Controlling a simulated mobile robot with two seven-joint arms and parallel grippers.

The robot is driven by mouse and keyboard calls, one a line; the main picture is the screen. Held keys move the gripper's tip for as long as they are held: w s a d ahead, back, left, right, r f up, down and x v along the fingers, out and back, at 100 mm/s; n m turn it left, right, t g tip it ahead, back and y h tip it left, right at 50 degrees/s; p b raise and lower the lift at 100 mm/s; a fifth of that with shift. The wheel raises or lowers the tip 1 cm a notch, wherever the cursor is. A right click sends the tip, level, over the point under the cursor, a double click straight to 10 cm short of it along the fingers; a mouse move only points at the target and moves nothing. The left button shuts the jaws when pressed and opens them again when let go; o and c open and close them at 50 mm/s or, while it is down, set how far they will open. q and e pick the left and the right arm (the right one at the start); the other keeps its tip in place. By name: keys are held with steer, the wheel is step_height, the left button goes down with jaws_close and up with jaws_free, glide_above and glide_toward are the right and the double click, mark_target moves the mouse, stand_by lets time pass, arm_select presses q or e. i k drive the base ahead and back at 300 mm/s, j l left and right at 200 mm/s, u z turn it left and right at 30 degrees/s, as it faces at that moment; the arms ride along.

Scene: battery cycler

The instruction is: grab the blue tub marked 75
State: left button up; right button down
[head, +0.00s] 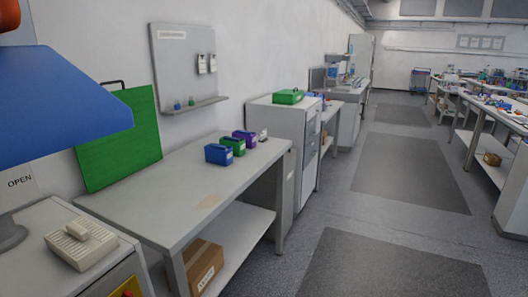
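A small blue tub (218,154) stands upright on the grey worktable (180,190), towards its far end. It is the nearest of three tubs in a row. Any number on it is too small to read. Neither of my grippers is in the head view.
A green tub (233,147) and a purple tub (245,138) stand close behind the blue one. A cardboard box (203,265) sits on the lower shelf. A grey cabinet (285,130) with a green case (288,97) stands beyond the table. The floor aisle (345,215) is clear.

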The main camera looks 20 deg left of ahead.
mark_target(219, 157)
steer(key=i+l, duration=0.1)
steer(key=i, duration=0.4)
steer(key=i+l+u, duration=0.15)
steer(key=i, duration=0.3)
steer(key=i+l, duration=0.1)
steer(key=i, duration=0.4)
steer(key=j+u, duration=0.05)
